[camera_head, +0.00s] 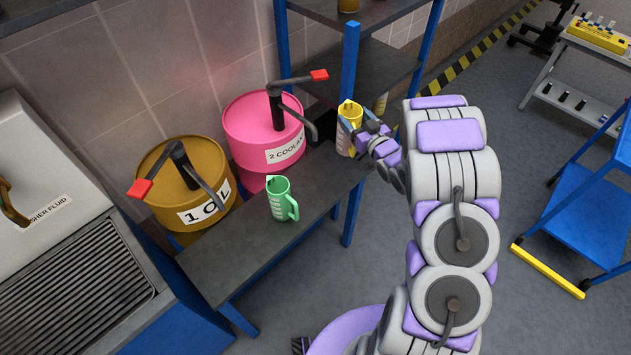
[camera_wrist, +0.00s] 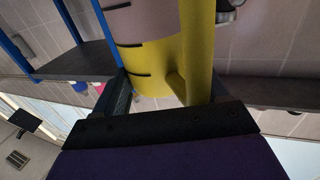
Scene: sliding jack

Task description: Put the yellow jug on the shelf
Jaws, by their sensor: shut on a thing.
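The yellow jug (camera_head: 349,117) is upright near the blue shelf post, above the right end of the grey bench. My gripper (camera_head: 356,130) is shut on the jug; in the wrist view the yellow jug (camera_wrist: 150,60) fills the upper middle, with its handle (camera_wrist: 197,50) close to the jaws. The shelf (camera_head: 372,68) is a grey board between blue posts, behind the jug. Another grey board (camera_head: 370,14) lies above it. I cannot tell whether the jug touches anything besides my gripper. My arm hides part of the shelf unit's right side.
A green jug (camera_head: 279,200) stands on the grey bench (camera_head: 250,235). Behind it are a pink coolant drum (camera_head: 240,125) and a yellow oil drum (camera_head: 160,165), each with a pump and red-ended lever. A blue cart (camera_head: 585,225) stands at right. The floor between is clear.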

